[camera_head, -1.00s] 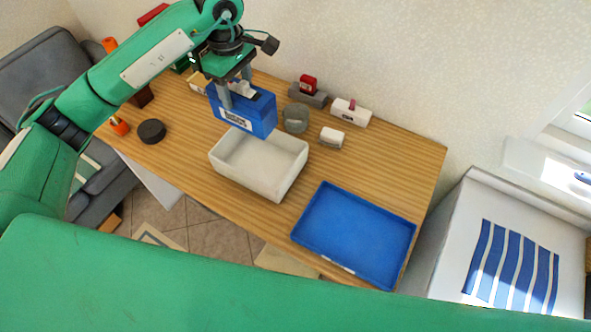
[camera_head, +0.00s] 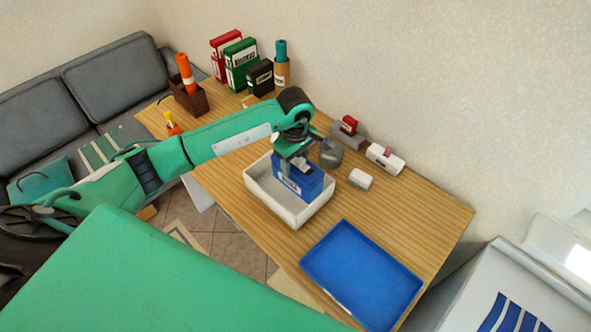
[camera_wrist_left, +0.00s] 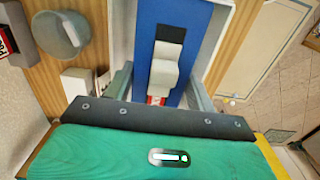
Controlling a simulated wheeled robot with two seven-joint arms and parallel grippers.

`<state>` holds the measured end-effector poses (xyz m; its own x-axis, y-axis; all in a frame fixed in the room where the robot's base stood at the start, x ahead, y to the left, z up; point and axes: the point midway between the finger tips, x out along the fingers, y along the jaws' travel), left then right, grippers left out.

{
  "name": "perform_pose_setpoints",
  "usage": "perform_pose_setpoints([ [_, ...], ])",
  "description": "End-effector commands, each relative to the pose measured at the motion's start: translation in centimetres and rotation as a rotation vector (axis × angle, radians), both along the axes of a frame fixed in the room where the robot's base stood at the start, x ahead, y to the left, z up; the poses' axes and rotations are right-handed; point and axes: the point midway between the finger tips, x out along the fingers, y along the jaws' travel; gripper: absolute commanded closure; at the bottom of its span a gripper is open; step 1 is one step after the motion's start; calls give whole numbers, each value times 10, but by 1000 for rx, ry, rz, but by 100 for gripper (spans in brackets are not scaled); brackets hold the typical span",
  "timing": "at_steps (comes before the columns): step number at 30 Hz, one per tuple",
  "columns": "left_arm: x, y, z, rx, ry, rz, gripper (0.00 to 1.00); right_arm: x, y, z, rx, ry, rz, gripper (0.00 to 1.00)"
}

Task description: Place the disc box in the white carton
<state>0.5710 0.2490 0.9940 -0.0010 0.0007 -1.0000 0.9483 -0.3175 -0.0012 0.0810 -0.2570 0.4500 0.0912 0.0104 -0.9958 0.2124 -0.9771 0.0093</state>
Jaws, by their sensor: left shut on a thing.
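The blue disc box (camera_head: 301,181) is in my left gripper (camera_head: 294,165), which is shut on it. The box is upright and sits low within the open white carton (camera_head: 291,215), toward its right side. Whether it touches the carton floor I cannot tell. In the left wrist view the blue box (camera_wrist_left: 203,25) lies between the two fingers (camera_wrist_left: 160,85), with a grey and white part in its top. The white carton's wall (camera_wrist_left: 232,40) shows beside it. My right gripper is not in view.
A blue tray (camera_head: 362,277) lies at the table's front right. Red and green boxes (camera_head: 241,64) stand at the back left.

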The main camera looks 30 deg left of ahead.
Motion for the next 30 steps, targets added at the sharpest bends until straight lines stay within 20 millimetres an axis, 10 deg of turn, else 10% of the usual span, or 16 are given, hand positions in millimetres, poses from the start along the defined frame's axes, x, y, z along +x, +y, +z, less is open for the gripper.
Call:
perform_pose_setpoints([
  [16, 0, -1, -59, -2, 1, 1, 87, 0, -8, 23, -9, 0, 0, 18],
  [28, 0, 0, -68, 0, -2, -1, 87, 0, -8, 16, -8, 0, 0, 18],
  [29, 0, 0, -67, 1, -1, -1, 40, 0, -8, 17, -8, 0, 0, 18],
  [30, 0, 0, -66, 0, -1, -1, 32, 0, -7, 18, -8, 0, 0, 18],
])
